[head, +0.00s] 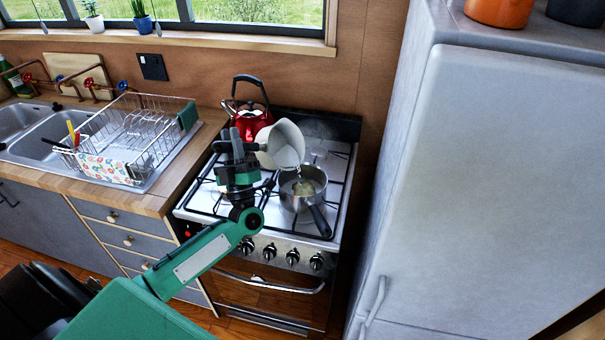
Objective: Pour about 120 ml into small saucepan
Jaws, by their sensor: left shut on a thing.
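A small grey metal saucepan (302,199) stands on the front right part of the stove, its dark handle pointing toward the front right. Some pale content shows inside it. A white jug (286,141) is tilted to the right above the saucepan, its open mouth facing right and down. A pale streak shows between the jug and the pan. My left gripper (243,158) is shut on the jug at its left side. The gripper hides part of the jug. My right gripper is not in view.
A red kettle (250,120) stands at the back left of the white stove (222,203), close behind the jug. A wire dish rack (140,138) is on the counter at left. A tall grey fridge (480,180) closes off the right side.

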